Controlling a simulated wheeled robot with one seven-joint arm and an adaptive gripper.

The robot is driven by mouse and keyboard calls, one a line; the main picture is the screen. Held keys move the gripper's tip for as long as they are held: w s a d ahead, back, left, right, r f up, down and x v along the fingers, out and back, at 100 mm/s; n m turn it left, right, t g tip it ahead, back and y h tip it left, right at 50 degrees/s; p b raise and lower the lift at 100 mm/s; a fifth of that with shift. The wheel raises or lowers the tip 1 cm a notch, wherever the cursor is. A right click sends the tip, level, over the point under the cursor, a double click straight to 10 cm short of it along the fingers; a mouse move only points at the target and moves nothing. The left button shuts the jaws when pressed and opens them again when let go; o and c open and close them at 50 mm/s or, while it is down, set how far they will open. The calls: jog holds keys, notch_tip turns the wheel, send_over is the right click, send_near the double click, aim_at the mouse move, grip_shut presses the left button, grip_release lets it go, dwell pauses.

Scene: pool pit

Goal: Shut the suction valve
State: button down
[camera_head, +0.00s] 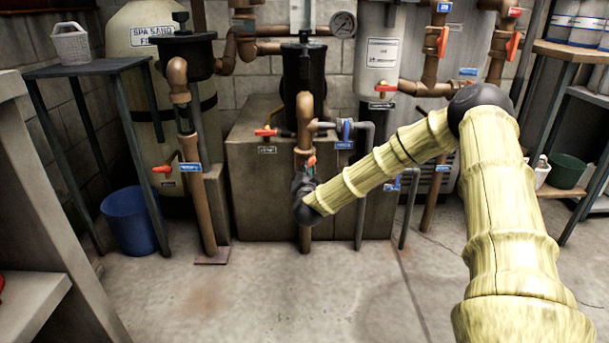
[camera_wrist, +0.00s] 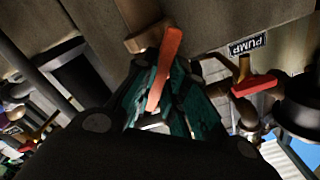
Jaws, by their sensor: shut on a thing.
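An orange lever handle (camera_wrist: 166,68) stands between the fingers of my gripper (camera_wrist: 158,112) in the wrist view, and my gripper is shut on it. In the head view a bit of this handle (camera_head: 311,162) shows just above my gripper (camera_head: 306,178), in front of the middle brown vertical pipe (camera_head: 304,108). The dark gripper hides the rest of the valve. I cannot read a suction label on it.
A blue bucket (camera_head: 131,220) is at left. The floor in front is clear.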

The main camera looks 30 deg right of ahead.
jog(key=m+b, duration=0.6)
jog(key=m, duration=0.4)
jog(key=shift+f+m, duration=0.1)
jog(key=shift+m, duration=0.3)
jog(key=c, duration=1.4)
grip_release()
jog(key=shift+s+d, duration=0.1)
jog(key=shift+o, duration=0.2)
